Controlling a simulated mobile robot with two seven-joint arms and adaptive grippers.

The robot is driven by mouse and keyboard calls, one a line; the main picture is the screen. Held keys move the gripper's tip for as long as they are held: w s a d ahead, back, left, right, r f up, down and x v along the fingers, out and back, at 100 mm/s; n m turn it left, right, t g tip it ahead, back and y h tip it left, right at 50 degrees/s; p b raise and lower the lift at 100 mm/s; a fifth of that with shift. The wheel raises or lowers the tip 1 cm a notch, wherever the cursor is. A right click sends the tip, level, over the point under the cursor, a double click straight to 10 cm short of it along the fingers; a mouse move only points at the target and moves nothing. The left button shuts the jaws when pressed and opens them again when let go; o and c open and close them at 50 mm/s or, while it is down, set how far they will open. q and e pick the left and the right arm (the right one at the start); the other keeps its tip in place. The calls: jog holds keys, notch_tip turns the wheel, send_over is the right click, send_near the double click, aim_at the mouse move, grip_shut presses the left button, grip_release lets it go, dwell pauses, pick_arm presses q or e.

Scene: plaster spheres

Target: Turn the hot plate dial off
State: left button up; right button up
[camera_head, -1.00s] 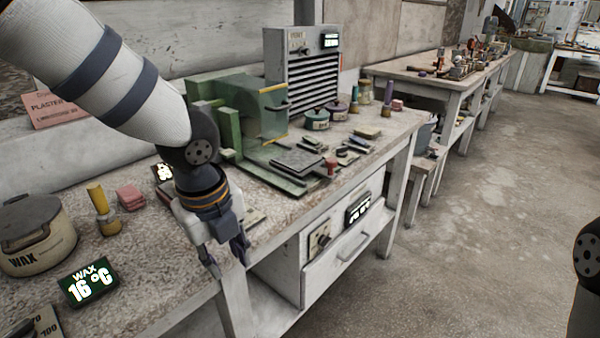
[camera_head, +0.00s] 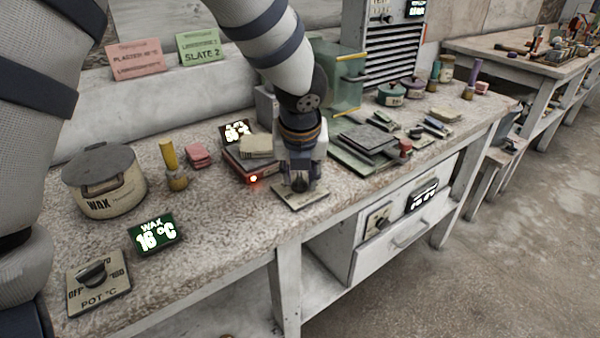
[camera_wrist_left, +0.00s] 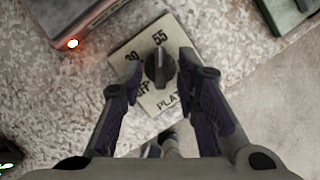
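The plate dial is a dark knob (camera_wrist_left: 158,68) on a pale square panel (camera_wrist_left: 127,54) marked 30, 55, OFF and PLATE. Its ridge runs roughly up and down in the wrist view, with OFF to its lower left; its exact setting is hard to tell. My left gripper (camera_wrist_left: 157,84) is open, pointing down, with one finger on each side of the knob and gaps showing. In the head view the gripper (camera_head: 299,184) stands over the panel at the bench's front edge. The hot plate (camera_head: 237,166), with a glowing red light (camera_head: 253,178), sits just left of it. My right gripper is not in view.

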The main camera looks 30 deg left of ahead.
pick_arm(q)
grip_shut()
dwell(0.3)
